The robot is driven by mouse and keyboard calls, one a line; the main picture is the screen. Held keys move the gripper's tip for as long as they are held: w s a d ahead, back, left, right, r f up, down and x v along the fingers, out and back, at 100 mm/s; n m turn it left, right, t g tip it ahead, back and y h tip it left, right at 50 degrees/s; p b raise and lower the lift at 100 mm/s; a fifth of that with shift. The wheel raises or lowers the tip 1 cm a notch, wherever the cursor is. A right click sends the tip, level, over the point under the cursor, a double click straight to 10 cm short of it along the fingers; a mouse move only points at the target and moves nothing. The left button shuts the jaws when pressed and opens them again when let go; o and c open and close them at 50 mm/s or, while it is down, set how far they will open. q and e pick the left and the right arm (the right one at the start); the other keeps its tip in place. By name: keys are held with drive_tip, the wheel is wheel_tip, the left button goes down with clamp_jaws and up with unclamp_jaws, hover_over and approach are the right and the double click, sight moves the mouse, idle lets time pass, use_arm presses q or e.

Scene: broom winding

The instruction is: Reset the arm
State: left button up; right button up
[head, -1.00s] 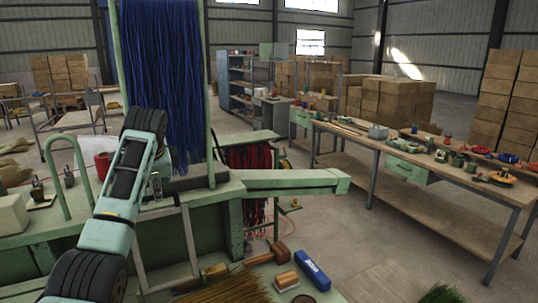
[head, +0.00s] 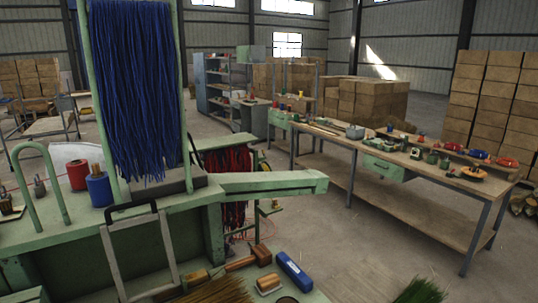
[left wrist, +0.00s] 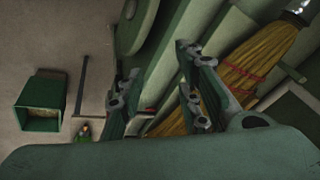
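In the left wrist view my left gripper (left wrist: 156,80) is open, its two fingers well apart with nothing seen gripped between them. A broom (left wrist: 262,52) with straw-yellow bristles and red stitching lies behind and to the right of the fingers. The right finger and palm hide part of it. I cannot tell how far the gripper is from the broom. Neither of my arms shows in the head view. My right gripper is in no view.
A green machine bench (head: 120,240) fills the left front, with blue fibre strands (head: 135,90) hanging above it. Blue (head: 98,187) and red (head: 77,175) spools stand on it. A mallet (head: 245,260) and a blue box (head: 293,270) lie in front. A workbench (head: 400,170) stands right.

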use_arm(q)
drive_tip(key=s+d+r+n+h, duration=0.1)
drive_tip(key=s+d+n, duration=0.25)
drive_tip(key=s, duration=1.35)
wheel_tip(320, 180, down, 35)
drive_tip(key=s+g+b, duration=0.2)
drive_tip(key=b, duration=0.6)
drive_tip(key=s+a+f+b, duration=0.1)
drive_tip(key=s+f+b, duration=0.2)
drive_tip(key=s+f, duration=0.5)
drive_tip(key=s+a+f+g+b, duration=0.1)
drive_tip(key=s+a+f+b, duration=0.1)
drive_tip(key=s+f, duration=0.6)
wheel_tip(320, 180, down, 6)
drive_tip(key=shift+s+a+r+b, duration=0.15)
drive_tip(key=shift+s+b, duration=0.15)
drive_tip(key=shift+b, duration=0.45)
